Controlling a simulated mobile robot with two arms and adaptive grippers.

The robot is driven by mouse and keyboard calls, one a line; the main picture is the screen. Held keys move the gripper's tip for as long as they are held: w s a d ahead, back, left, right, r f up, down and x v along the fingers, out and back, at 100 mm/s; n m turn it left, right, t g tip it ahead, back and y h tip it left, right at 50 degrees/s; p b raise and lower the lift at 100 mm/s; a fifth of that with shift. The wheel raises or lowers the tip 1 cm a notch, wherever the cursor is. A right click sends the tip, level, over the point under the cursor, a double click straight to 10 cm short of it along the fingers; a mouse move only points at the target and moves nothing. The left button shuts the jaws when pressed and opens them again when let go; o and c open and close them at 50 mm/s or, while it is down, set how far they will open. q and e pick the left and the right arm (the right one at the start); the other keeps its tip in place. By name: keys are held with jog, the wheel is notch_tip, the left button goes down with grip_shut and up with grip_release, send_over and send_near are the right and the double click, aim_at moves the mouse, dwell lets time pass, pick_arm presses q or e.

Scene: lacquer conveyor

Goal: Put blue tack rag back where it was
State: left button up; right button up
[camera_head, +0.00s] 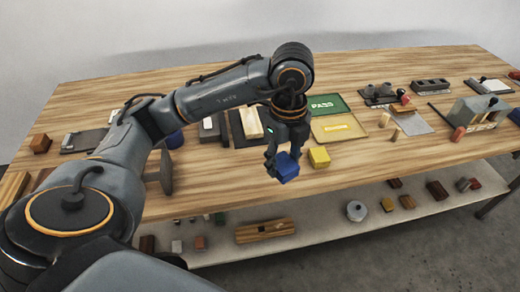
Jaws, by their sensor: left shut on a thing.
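My left gripper (277,156) points down over the front edge of the wooden table and is shut on a blue block-like thing (287,168), which looks like the blue tack rag. The blue thing is tilted and held between the fingers. A yellow block of similar size (319,157) sits on the table just to its right. Another blue thing (174,139) is partly hidden behind my left arm. My right gripper is not in view.
A green PASS card (327,104) and a yellow card (337,127) lie behind the gripper. A grey device (476,111) stands at the right. A lower shelf (330,222) holds several small blocks and a grey nut-like piece (357,210). Bare wood (390,160) lies at the front right.

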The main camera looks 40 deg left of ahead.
pick_arm(q)
jog(key=shift+w+a+f, duration=0.45)
jog(key=shift+w+a, duration=0.1)
jog(key=shift+a, duration=0.15)
jog(key=w+a+f+p, duration=0.1)
jog(key=w+a+f, duration=0.2)
jog(key=w+f, duration=0.1)
jog(key=w+a+f+p, duration=0.1)
jog(key=w+a+f, duration=0.3)
jog(key=shift+a+p, duration=0.2)
jog(key=shift+p, duration=0.15)
jog(key=shift+w+a+f, duration=0.3)
jog(key=shift+w+f, duration=0.05)
jog(key=shift+f, duration=0.15)
notch_tip(320, 180, down, 2)
jog(key=shift+f+p, duration=0.15)
jog(key=shift+p, duration=0.55)
jog(key=shift+f, duration=0.4)
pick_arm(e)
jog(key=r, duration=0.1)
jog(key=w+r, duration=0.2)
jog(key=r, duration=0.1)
